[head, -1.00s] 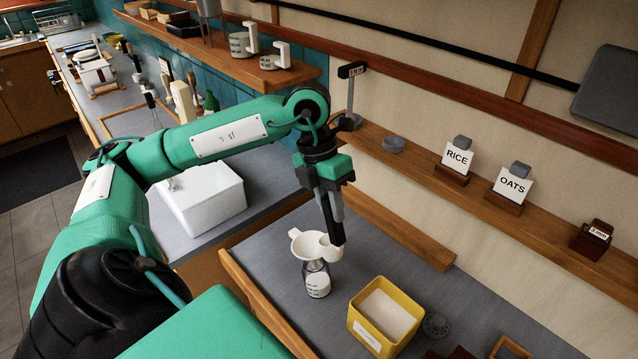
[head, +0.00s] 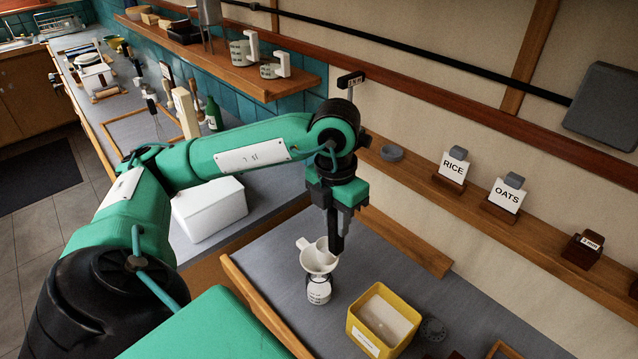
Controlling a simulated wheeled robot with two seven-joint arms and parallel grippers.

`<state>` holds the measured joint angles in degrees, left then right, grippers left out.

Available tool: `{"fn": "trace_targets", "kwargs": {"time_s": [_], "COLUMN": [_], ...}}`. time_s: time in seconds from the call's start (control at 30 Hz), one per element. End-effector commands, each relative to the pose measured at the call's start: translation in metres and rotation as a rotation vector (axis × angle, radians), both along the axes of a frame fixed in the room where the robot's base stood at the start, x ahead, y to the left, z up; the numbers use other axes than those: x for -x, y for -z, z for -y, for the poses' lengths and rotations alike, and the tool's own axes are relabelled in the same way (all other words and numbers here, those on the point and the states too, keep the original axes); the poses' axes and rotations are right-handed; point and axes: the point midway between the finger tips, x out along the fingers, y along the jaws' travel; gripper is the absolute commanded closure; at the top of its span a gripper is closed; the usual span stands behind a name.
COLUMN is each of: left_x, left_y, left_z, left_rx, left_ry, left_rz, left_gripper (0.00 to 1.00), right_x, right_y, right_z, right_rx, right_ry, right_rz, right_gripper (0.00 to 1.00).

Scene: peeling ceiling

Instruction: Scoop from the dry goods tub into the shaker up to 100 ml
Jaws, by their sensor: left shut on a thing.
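My left gripper (head: 336,248) is shut on a small white scoop (head: 322,244) and holds it at the funnel's mouth. A white funnel (head: 316,266) with a side tab sits in the top of the shaker (head: 319,291), a small upright container with a pale label and dark markings. The scoop's contents, the fill level and the marks are too small to read. The yellow dry goods tub (head: 353,325) stands to the right of the shaker, with pale goods (head: 385,317) inside and a white label in front. My right gripper is not in view.
A dark round lid-like thing (head: 433,329) lies right of the tub. A wall shelf (head: 408,180) carries RICE (head: 452,168) and OATS (head: 508,195) cards. A white box (head: 210,208) stands on the left counter. Bare grey counter (head: 270,252) lies left of the shaker.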

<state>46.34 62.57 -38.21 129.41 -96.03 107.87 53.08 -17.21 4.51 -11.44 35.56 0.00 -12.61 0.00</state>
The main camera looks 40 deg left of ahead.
Motion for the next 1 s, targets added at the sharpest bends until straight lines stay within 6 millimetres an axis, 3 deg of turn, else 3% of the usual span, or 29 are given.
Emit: {"fn": "trace_targets", "kwargs": {"time_s": [0.27, 0.67, 1.0], "left_x": [0.0, 0.0, 0.0], "left_y": [-0.005, -0.04, -0.04], "left_z": [0.0, 0.0, 0.0], "left_rx": [0.0, 0.001, 0.001], "left_ry": [0.0, 0.0, 0.0], "left_rz": [0.001, 0.001, 0.0], "left_gripper": [1.0, 1.0, 1.0], "right_x": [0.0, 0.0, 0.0], "right_y": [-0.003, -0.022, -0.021], "right_z": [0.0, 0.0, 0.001], "right_rx": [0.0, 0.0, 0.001], "right_ry": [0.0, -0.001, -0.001], "right_rz": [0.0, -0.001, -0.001], "right_gripper": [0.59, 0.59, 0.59]}}
